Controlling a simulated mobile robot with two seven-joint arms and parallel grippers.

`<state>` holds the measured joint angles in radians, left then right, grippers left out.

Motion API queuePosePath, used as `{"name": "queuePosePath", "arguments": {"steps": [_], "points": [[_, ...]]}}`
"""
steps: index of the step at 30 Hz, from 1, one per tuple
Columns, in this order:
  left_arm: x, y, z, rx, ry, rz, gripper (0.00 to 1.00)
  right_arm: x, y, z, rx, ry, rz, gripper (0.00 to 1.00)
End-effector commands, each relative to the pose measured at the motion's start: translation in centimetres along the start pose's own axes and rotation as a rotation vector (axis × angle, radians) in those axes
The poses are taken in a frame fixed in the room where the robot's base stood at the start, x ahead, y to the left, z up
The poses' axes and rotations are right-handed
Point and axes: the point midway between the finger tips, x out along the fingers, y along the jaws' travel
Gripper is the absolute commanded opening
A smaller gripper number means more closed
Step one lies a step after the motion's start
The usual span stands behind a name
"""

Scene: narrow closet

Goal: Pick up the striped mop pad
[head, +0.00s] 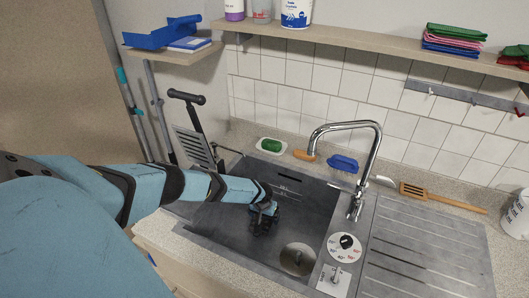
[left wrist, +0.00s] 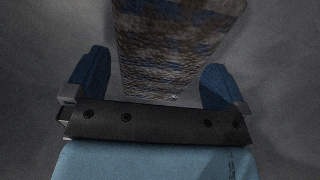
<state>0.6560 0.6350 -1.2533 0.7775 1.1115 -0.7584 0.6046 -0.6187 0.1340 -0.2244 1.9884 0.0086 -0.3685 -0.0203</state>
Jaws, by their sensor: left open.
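The striped mop pad (left wrist: 168,45) shows in the left wrist view as a long piece mottled in brown, white and blue. It runs from the top edge down between the two blue fingers. My left gripper (head: 264,222) is down inside the grey sink basin in the head view. It is open, and its fingers (left wrist: 158,85) stand on either side of the pad's near end, with a gap visible on each side. I cannot make out the pad in the head view, where my left arm and gripper cover part of the basin. My right gripper is not in view.
The metal sink (head: 222,238) has a tall curved tap (head: 372,150) and a drainboard (head: 430,252) on its right. A green sponge dish (head: 271,147), blue brush (head: 343,163) and wooden spatula (head: 440,197) lie along the back. Shelves (head: 380,47) hang above; poles (head: 155,105) lean at left.

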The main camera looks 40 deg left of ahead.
Motion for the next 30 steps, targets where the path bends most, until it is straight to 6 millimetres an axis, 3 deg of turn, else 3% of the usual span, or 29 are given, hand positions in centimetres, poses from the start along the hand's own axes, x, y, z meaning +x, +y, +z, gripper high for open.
{"name": "queuePosePath", "arguments": {"steps": [10,15,16,25,30], "points": [[0.7,0.0,-0.1,0.000,0.002,0.001,0.98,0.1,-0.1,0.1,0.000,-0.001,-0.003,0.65],[0.7,0.0,-0.1,0.000,0.002,0.001,0.59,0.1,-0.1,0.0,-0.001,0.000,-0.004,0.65],[0.7,0.0,-0.1,0.000,0.002,0.001,0.57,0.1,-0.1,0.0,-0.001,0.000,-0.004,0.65],[0.4,0.0,-0.1,0.000,0.002,0.001,0.57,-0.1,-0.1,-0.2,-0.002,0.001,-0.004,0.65],[-1.0,-0.1,-0.5,0.000,0.001,0.001,0.57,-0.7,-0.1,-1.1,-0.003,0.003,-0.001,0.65]]}}
